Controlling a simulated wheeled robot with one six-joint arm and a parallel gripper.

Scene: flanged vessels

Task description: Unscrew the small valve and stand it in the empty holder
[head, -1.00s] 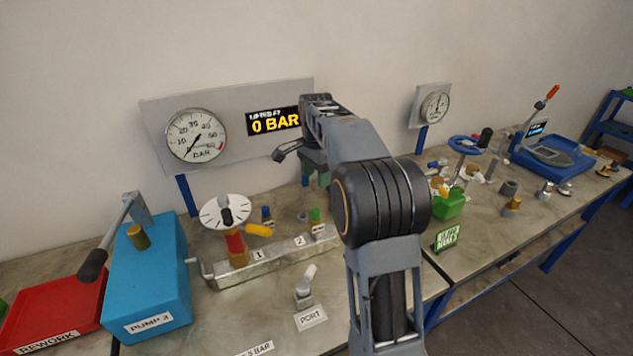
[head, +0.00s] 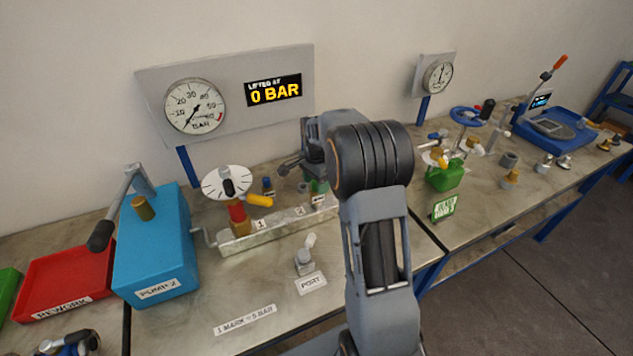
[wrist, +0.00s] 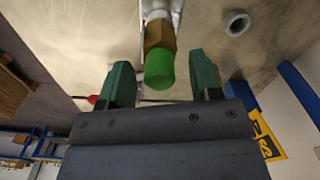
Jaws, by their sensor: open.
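The small valve, with a brass hex body and a green cap (wrist: 160,68), sits on the metal rail at place 2. In the wrist view, its cap is between the two green fingers of my gripper (wrist: 161,76). The fingers are open, with a gap on each side of the cap. In the head view, my arm mostly hides the gripper and valve. A grey ring (wrist: 237,22), which looks like the empty holder, stands on the table beside the rail; its hole is bare. It also shows behind the rail in the head view (head: 303,187).
A valve with a red and brass body and yellow handle (head: 238,212) stands at place 1 of the rail (head: 265,236). A blue-capped piece (head: 267,184) stands behind the rail. The blue pump (head: 157,250) is on the left. The display (head: 273,91) reads 0 BAR.

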